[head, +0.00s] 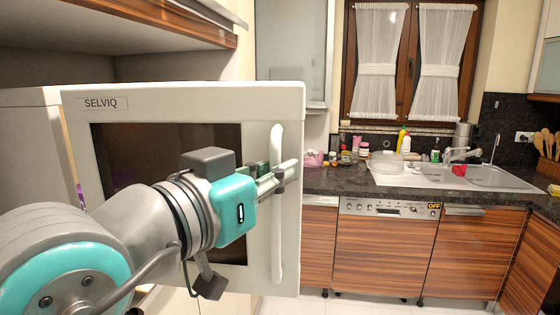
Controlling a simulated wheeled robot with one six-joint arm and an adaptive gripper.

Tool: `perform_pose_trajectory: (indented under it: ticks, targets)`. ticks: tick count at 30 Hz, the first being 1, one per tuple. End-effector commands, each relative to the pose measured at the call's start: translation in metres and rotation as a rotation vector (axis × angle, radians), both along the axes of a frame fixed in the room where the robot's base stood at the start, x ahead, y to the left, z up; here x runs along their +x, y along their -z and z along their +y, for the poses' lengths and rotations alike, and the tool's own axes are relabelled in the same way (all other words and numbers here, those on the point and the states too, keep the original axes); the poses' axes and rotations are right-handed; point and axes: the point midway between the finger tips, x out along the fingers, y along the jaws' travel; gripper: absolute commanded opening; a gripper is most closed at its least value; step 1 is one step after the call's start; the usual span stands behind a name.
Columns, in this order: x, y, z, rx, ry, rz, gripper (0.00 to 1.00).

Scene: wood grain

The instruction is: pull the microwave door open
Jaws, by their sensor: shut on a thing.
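The microwave door (180,105) is a pale panel with a dark window and a SELVIQ label, upright at the left of the head view. Its long vertical handle (277,235) runs along the right side. My gripper (279,177) is shut on the handle at about mid-height, its fingers reaching in from the left. Part of the pale microwave body (45,105) shows left of the door. My arm covers the lower left of the door and window. The door hides the microwave's inside, and I cannot tell how wide any gap behind it is.
A wooden-edged shelf or cabinet (175,18) hangs above the microwave. To the right, a dark counter (335,183) with bottles and a sink (450,175) stands over a dishwasher (385,250) and wooden cupboards. Pale floor shows in front of them.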

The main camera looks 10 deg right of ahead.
Motion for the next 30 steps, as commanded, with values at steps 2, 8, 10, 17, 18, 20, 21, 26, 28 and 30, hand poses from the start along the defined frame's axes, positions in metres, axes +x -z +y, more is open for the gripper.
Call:
perform_pose_trajectory:
  ticks: [2, 8, 10, 17, 18, 20, 21, 26, 28, 30]
  targets:
    - [-0.006, 0.000, 0.003, 0.001, -0.003, -0.001, 0.00]
    - [-0.015, 0.000, 0.007, 0.001, -0.003, -0.001, 0.00]
    - [-0.016, 0.000, 0.008, 0.001, -0.003, -0.001, 0.00]
    - [-0.016, 0.000, 0.008, 0.000, -0.003, 0.000, 0.00]
    - [-0.016, 0.000, 0.008, 0.000, -0.003, 0.000, 0.00]
    - [-0.016, 0.000, 0.008, 0.000, -0.003, 0.000, 0.00]
    - [-0.016, 0.000, 0.008, 0.000, -0.003, 0.000, 0.18]
    - [-0.016, 0.000, 0.008, 0.000, -0.003, 0.000, 0.25]
    - [-0.016, 0.000, 0.008, 0.000, -0.003, 0.000, 0.25]
    - [-0.016, 0.000, 0.008, 0.000, -0.003, 0.000, 0.25]
